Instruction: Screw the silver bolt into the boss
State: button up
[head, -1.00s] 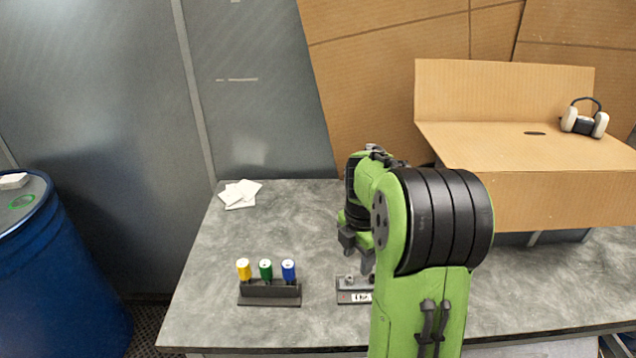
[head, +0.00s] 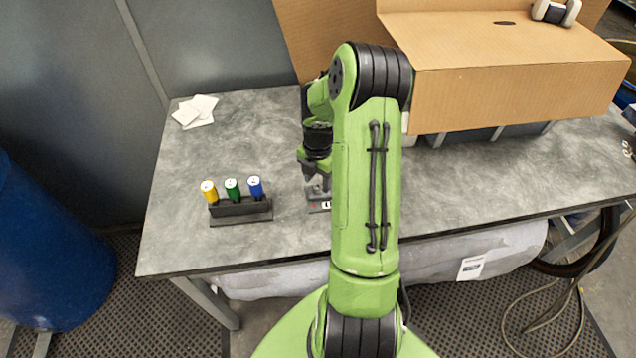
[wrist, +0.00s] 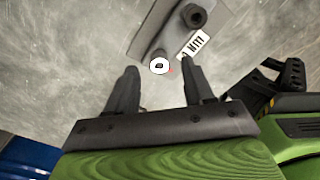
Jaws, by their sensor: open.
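A grey plate (head: 318,205) with a white printed label lies on the table in the head view, partly hidden by my arm. The wrist view shows the plate (wrist: 168,30) more fully. A bright round piece with a dark centre (wrist: 160,66) is at its near end, and a dark round part with a hole (wrist: 195,16) is at its far end. I cannot tell for sure which is the silver bolt and which the boss. My gripper (wrist: 163,84) is open and empty, its fingertips on either side of the bright piece in the picture. Contact is not visible.
A black rack (head: 240,210) with yellow, green and blue-capped cylinders stands left of the plate. White sheets (head: 196,110) lie at the back left. A large cardboard box (head: 510,85) fills the back right. A blue drum (head: 45,250) stands left of the table.

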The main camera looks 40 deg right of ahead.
aim_at(318, 190)
notch_tip(318, 190, down, 2)
jog(key=shift+f, duration=0.15)
grip_shut()
jog(key=c, duration=0.7)
grip_release()
grip_shut()
jog(key=m, duration=0.4)
jog(key=shift+b, duration=0.35)
jog(key=shift+m, duration=0.3)
